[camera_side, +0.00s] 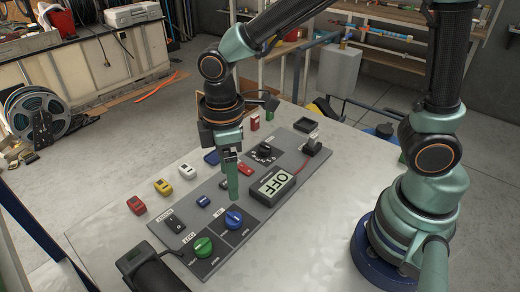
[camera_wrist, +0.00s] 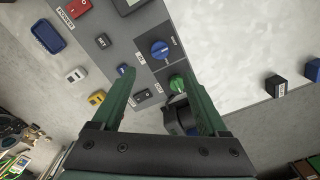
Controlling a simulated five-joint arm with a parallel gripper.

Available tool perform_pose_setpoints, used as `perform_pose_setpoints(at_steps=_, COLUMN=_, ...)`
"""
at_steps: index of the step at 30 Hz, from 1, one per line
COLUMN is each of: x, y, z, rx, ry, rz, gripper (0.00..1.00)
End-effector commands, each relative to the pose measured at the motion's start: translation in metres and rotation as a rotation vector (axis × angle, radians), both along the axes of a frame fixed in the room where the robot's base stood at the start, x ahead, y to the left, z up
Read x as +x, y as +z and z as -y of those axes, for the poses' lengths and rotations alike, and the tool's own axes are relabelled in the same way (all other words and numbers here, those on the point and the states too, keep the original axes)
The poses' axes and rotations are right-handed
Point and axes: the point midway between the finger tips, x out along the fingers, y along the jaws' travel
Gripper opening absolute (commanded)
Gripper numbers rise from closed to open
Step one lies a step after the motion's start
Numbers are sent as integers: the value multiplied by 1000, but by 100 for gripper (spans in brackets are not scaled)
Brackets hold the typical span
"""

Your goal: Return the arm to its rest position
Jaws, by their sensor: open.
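My gripper (camera_side: 232,190) hangs pointing down over the grey control panel (camera_side: 213,210) on the table. In the wrist view its two green fingers (camera_wrist: 158,74) stand well apart, with nothing held between them. The panel carries a blue knob (camera_side: 233,218), a green knob (camera_side: 202,246), a dark rocker switch (camera_side: 173,225) and a display reading OFF (camera_side: 272,184). The wrist view also shows the blue knob (camera_wrist: 160,49) and the green knob (camera_wrist: 177,82) beyond and between the fingers. I cannot tell the exact height of the fingertips above the panel.
Small red (camera_side: 136,204), yellow (camera_side: 162,187) and white (camera_side: 187,171) blocks stand left of the panel. A hose reel (camera_side: 38,114) stands on the floor at left.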

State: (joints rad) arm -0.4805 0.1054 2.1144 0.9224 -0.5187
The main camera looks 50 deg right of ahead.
Motion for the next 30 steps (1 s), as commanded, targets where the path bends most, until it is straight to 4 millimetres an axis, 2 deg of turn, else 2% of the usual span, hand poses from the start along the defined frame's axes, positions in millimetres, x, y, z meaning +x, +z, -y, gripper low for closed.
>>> perform_pose_setpoints(at_steps=8, x=0, y=1, z=1, rx=1, ry=-4, rz=2, gripper=76)
perform_pose_setpoints(at_steps=11, x=2, y=7, z=7, rx=10, ry=-42, rz=20, gripper=76)
perform_pose_setpoints(at_steps=14, x=6, y=23, z=24, rx=33, ry=-136, rz=64, gripper=76)
perform_pose_setpoints(at_steps=21, x=4, y=70, z=85, rx=119, ry=-496, rz=225, gripper=76)
perform_pose_setpoints(at_steps=27, x=-9, y=97, z=131, rx=190, ry=-779, rz=356, gripper=76)
perform_pose_setpoints(at_steps=30, x=-15, y=104, z=146, rx=218, ry=-879, rz=404, gripper=76)
